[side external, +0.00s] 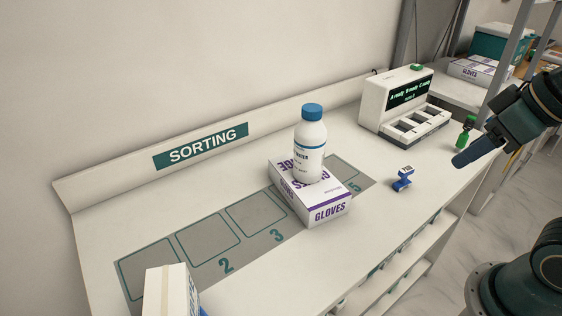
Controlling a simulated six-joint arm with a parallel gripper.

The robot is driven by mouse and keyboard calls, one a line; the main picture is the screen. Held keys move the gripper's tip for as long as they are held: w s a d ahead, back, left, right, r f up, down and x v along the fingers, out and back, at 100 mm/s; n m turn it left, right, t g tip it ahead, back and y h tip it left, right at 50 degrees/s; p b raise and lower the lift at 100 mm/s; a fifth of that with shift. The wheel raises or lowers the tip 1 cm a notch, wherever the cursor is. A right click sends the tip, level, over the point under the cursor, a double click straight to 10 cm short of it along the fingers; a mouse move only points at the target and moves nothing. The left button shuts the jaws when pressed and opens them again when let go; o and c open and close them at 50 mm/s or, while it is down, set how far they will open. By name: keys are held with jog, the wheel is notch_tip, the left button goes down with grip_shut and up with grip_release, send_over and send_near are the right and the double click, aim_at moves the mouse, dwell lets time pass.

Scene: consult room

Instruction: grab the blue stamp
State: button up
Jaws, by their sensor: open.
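A small blue stamp-like object (402,180) with a pale, marked top stands on the white counter, right of the gloves box. My gripper (463,158) is at the right, above the counter's front edge. It is to the right of the blue object and apart from it, with nothing seen held in it. Its fingers are seen from the side, so the gap between them is hard to make out.
A white bottle with blue cap (311,146) stands on the gloves box (316,204). A green item (466,134) stands close to my gripper. A white device with a screen (404,103) is behind. A carton (168,291) is at bottom left. Counter around the blue object is clear.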

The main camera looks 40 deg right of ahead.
jog(key=w+n, duration=0.1)
jog(key=n+g, duration=0.6)
jog(key=n, duration=0.9)
send_over(407, 168)
notch_tip(407, 168, down, 10)
jog(key=shift+w+d, duration=0.1)
jog(key=shift+f, duration=0.1)
jog(key=shift+f, duration=4.2)
jog(key=shift+f, duration=2.6)
